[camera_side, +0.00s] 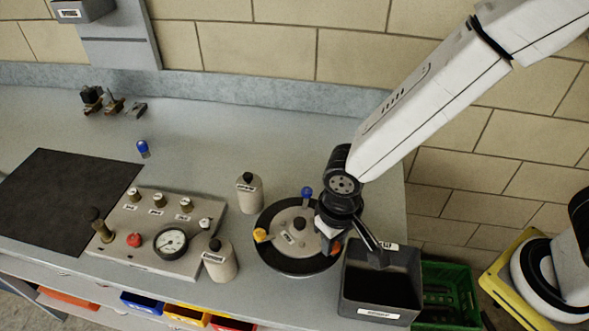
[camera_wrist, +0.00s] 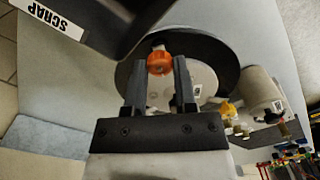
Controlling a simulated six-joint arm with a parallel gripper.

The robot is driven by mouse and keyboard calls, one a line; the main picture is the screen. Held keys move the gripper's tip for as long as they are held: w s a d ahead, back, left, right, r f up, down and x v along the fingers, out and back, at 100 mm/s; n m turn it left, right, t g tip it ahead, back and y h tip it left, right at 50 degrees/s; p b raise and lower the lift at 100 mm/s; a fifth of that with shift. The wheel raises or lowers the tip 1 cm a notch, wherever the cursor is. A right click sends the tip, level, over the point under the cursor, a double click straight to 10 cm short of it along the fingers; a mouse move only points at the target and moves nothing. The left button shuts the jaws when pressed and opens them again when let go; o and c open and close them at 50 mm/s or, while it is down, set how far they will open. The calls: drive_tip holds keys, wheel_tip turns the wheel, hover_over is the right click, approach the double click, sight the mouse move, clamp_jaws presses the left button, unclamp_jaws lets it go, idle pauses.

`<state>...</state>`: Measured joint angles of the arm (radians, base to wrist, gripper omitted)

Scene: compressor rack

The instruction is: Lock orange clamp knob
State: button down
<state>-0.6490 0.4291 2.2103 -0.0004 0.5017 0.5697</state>
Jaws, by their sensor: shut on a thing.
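The orange clamp knob (camera_wrist: 160,63) sits at the rim of the round black-edged fixture (camera_wrist: 222,50) in the wrist view. My gripper (camera_wrist: 158,68) has one finger on each side of the knob and is shut on it. In the side view the orange knob (camera_side: 337,248) shows only in part, behind my gripper (camera_side: 328,240). The fixture (camera_side: 273,257) also carries a yellow knob (camera_side: 261,235) at left and a blue knob (camera_side: 306,192) at the back. A pale disc with a dark central knob (camera_side: 299,224) lies in it.
A dark scrap bin (camera_side: 352,314) stands close at the right of my gripper. Two pale canisters (camera_side: 250,193) (camera_side: 220,262) and a gauge panel (camera_side: 150,215) are to the left. A green crate (camera_side: 447,280) is beyond the bin. The back bench is mostly clear.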

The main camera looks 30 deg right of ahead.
idle(0.3)
drive_tip(key=shift+c, duration=2)
unclamp_jaws()
drive_tip(key=shift+r, duration=0.15)
drive_tip(key=shift+r, duration=3.75)
drive_tip(key=shift+d, duration=0.15)
